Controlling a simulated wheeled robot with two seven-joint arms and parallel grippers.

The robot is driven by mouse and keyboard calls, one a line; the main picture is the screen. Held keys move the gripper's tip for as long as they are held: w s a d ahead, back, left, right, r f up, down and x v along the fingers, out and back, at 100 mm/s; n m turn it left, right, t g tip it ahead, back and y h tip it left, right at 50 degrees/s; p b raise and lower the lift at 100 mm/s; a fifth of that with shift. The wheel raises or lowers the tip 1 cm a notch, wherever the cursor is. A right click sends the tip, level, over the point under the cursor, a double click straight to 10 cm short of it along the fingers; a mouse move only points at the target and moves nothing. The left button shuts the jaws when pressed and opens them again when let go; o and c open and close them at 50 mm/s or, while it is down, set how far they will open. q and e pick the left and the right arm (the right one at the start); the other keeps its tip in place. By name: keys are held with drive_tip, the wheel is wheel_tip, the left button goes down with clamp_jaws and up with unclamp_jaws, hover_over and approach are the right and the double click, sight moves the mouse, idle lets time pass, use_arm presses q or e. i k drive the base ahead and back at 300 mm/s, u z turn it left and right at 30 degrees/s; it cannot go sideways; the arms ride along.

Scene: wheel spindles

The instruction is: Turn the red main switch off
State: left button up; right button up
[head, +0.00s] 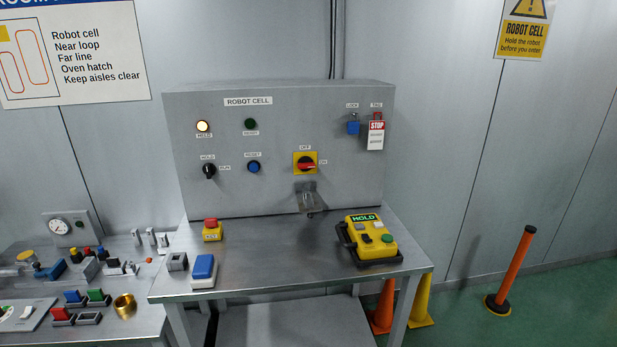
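The red main switch (306,164) is a round rotary knob on a yellow square plate, right of centre on the grey ROBOT CELL panel (350,95). An OFF label sits above it and an ON label to its right. Its red handle appears to lie sideways, toward ON, but it is small in the picture. Nothing touches the switch. Neither of my grippers is in the head view.
A metal bracket (307,198) juts out below the switch. A blue padlock (353,128) and a red-and-white STOP tag (376,135) hang at right. On the table (270,275) stand a yellow HOLD pendant (370,238) and a red-topped yellow button box (212,232). The table's middle is clear.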

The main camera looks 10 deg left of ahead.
sight(305, 163)
drive_tip(key=k, duration=1.05)
drive_tip(key=z, duration=0.65)
drive_tip(key=i, duration=0.5)
drive_tip(key=z, duration=0.9)
drive_tip(key=i, duration=0.75)
drive_tip(key=u, duration=0.6)
drive_tip(key=i, duration=0.85)
drive_tip(key=u, duration=1)
